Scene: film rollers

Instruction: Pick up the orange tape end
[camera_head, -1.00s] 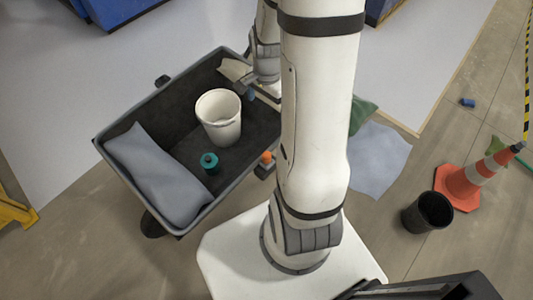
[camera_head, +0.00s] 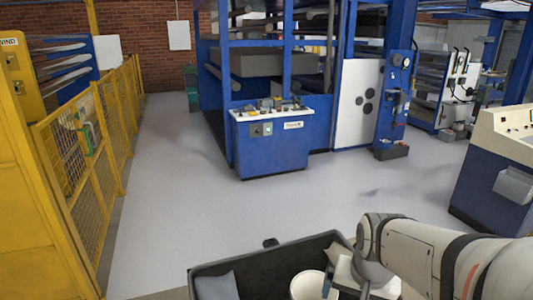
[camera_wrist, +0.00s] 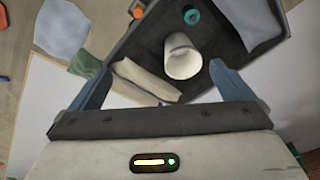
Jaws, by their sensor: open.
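A small orange object (camera_wrist: 138,9), likely the orange tape end, shows at the top of the wrist view, by the outer edge of the dark bin (camera_wrist: 128,38). It is cut close to the frame edge, and its exact shape and support are unclear. It is not visible in the head view now. My gripper (camera_wrist: 160,68) is open and empty, its two blue fingers wide apart. It points toward the bin, with the orange object beyond the fingertips.
The bin holds a white bucket (camera_wrist: 183,58), a teal ring-like piece (camera_wrist: 192,16), a beige cloth (camera_wrist: 147,80) and a grey-blue cloth (camera_wrist: 250,20). Blue machines (camera_head: 270,145) stand behind open grey floor. A yellow mesh fence (camera_head: 100,130) runs along the left.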

